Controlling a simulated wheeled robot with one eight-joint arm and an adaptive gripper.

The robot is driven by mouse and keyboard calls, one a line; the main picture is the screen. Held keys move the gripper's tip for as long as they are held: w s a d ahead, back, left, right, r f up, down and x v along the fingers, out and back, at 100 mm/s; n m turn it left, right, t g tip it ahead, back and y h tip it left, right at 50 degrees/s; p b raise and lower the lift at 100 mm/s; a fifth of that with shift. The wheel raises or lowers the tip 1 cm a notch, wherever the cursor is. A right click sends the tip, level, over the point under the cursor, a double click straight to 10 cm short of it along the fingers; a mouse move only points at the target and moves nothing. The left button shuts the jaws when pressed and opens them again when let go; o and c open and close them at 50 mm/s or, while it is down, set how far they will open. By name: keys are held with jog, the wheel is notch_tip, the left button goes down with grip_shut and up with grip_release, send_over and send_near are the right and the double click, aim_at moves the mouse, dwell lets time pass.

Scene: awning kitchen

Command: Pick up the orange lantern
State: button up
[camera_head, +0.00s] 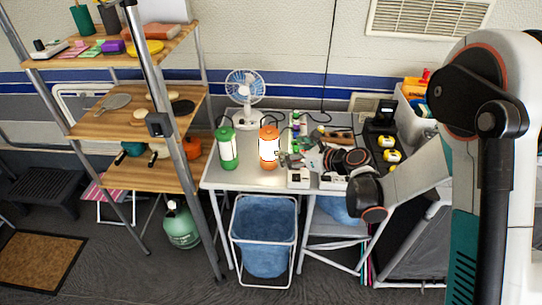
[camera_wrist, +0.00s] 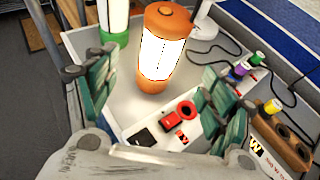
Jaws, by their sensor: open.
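The orange lantern (camera_head: 268,147) stands upright on the light grey table, with a bright white middle and orange top and base. In the wrist view the orange lantern (camera_wrist: 163,50) is ahead of my gripper, a little above the middle of the picture. My gripper (camera_wrist: 150,95) is open, with one finger at the left and one at the right. The lantern stands beyond the fingertips, and nothing is between them in the grip. In the head view my gripper (camera_head: 286,158) is just right of the lantern; whether it touches is hard to tell there.
A green lantern (camera_head: 228,148) stands left of the orange one. A fan (camera_head: 245,95) is behind them. A tray (camera_wrist: 185,135) with small items lies right of the orange lantern. A wooden shelf (camera_head: 135,126) with metal posts stands at the left. Small coloured bottles (camera_wrist: 250,65) stand at the right.

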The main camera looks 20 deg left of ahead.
aim_at(269, 145)
jog(key=b+x, duration=0.4)
jog(key=x, duration=0.8)
jog(key=shift+f, duration=0.15)
jog(key=shift+d, duration=0.1)
jog(key=c, duration=1.5)
